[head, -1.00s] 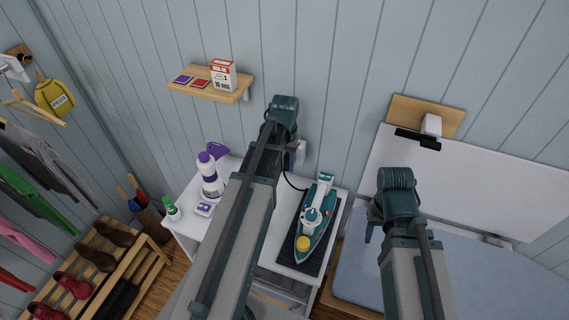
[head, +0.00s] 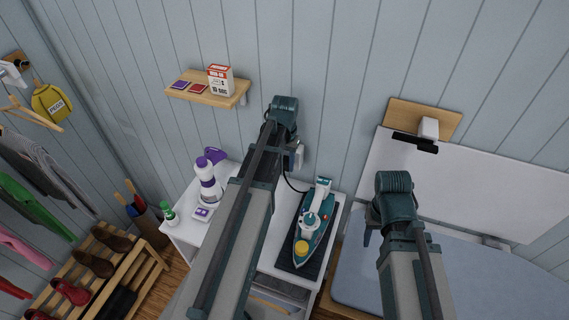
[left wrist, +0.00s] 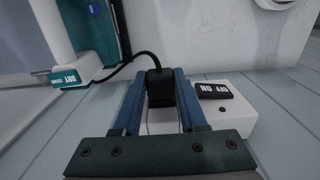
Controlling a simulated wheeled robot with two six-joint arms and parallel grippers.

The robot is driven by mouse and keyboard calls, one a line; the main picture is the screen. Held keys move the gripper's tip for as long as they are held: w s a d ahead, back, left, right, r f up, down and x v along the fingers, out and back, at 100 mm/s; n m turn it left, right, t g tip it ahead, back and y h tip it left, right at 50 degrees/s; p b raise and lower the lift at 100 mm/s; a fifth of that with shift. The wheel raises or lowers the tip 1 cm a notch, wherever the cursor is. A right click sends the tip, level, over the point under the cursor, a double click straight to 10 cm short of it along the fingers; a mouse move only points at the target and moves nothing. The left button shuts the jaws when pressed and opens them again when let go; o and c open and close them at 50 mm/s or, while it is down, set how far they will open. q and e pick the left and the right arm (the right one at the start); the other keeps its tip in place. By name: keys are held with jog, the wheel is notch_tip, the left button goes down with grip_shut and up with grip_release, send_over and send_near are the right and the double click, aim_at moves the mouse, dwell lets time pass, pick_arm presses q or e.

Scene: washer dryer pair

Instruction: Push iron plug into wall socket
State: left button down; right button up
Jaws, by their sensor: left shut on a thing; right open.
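My left gripper (left wrist: 161,92) is shut on a black plug (left wrist: 160,82) with a black cord, close to the plank wall. A white wall socket box (left wrist: 236,122) with a black rocker switch is just beside it in the left wrist view, partly behind a finger. Whether the plug touches or enters the socket cannot be told. In the head view my left gripper (head: 287,157) is beside the socket (head: 299,155), and its arm hides the plug. The cord runs down to the teal and white iron (head: 314,224) on a dark mat. My right gripper (head: 370,228) is open and empty.
A white cabinet top (head: 188,229) holds the iron, a purple-capped bottle (head: 208,178) and a green-capped bottle (head: 169,214). A wooden shelf (head: 207,92) is up on the wall.

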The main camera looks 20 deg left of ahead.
pick_arm(q)
jog(key=shift+w, duration=0.2)
jog(key=shift+c, duration=1.9)
grip_release()
notch_tip(320, 180, up, 14)
jog(key=p, duration=1.4)
jog(key=shift+f, duration=0.15)
